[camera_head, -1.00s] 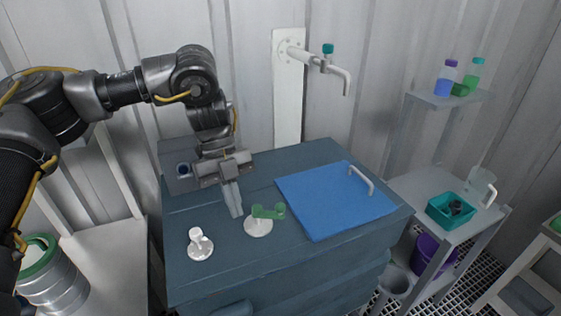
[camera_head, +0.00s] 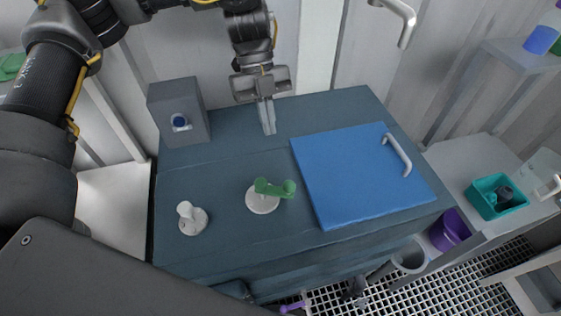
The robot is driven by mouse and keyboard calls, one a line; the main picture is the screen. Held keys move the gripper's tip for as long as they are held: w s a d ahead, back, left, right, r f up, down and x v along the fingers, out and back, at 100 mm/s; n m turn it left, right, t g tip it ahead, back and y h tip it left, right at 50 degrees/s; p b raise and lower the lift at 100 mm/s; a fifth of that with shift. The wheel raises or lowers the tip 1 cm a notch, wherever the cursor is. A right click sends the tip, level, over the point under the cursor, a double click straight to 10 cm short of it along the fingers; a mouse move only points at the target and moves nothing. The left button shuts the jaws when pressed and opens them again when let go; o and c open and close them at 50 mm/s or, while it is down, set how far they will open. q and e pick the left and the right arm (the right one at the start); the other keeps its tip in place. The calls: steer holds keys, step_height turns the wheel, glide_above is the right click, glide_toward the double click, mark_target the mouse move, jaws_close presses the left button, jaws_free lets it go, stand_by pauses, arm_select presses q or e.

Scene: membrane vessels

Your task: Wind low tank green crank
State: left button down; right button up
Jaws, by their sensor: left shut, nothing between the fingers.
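The green crank (camera_head: 275,188) sits on a round white base on top of the dark blue-grey tank (camera_head: 225,225). Its knob end points to the right. My left gripper (camera_head: 268,131) is shut and empty. In the picture it hangs above and behind the crank, apart from it, with its fingers pointing down. My right gripper is not in view.
A white knob (camera_head: 192,217) on a round base stands left of the crank. A blue lid (camera_head: 350,185) with a white handle (camera_head: 397,155) lies to the right. A teal bin (camera_head: 484,207) sits on the right shelf.

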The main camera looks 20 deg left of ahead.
mark_target(275, 186)
arm_select(q)
steer(key=x, duration=0.2)
steer(key=p+x, duration=0.1)
steer(key=x, duration=0.2)
steer(key=p+x, duration=0.1)
steer(key=x, duration=0.2)
steer(key=shift+s, duration=0.35)
steer(key=shift+s+d+r+p, duration=0.35)
steer(key=shift+s+d+p, duration=0.35)
steer(key=shift+d, duration=0.1)
steer(key=shift+s+d, duration=0.4)
steer(key=shift+s, duration=0.2)
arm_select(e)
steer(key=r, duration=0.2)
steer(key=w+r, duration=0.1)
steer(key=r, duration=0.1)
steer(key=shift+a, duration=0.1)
arm_select(q)
steer(key=shift+s+d+m, duration=0.1)
steer(key=shift+s+m, duration=0.05)
steer(key=shift+m, duration=0.35)
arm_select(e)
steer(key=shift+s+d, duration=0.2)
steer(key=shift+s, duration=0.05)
